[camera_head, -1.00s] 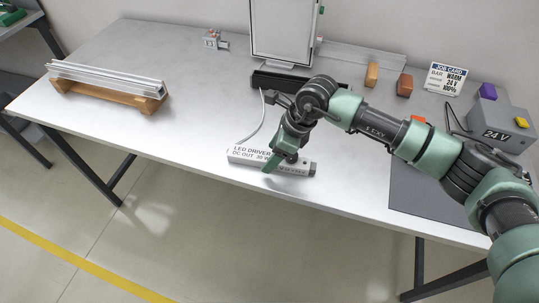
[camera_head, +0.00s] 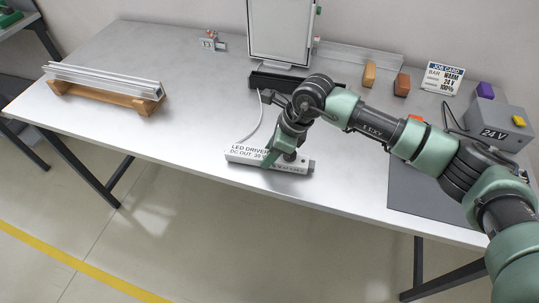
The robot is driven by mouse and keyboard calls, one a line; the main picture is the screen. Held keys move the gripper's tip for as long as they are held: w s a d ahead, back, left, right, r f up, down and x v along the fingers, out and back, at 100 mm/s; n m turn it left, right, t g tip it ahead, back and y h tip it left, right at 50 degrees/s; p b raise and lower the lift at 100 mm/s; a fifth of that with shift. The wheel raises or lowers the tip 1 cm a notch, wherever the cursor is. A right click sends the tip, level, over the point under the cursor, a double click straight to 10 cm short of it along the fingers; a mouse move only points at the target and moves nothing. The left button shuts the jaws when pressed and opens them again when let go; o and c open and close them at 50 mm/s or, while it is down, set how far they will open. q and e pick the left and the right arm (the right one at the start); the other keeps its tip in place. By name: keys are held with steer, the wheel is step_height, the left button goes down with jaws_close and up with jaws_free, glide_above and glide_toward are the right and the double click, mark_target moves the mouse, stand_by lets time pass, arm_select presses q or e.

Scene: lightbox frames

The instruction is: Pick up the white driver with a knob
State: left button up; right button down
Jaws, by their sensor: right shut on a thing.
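The white LED driver (camera_head: 245,153) is a flat white box with dark lettering, near the front edge of the table. A dark knob shows at its right end, and a pale cable runs up from its left part. My right gripper (camera_head: 271,158) reaches down over the driver's middle and is shut on it. The gripper hides part of the lettering. I cannot tell whether the driver's underside is clear of the table. My left gripper is not in view.
An aluminium bar on a wooden stand (camera_head: 104,88) is at the left. A framed panel (camera_head: 281,32) stands at the back. Orange blocks (camera_head: 369,74), a job card (camera_head: 442,78) and a grey 24 V box (camera_head: 503,128) are at the right. The front left table is clear.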

step_height(320, 180, up, 19)
steer(key=b, duration=0.3)
steer(key=shift+r+b, duration=0.15)
steer(key=shift+b, duration=0.15)
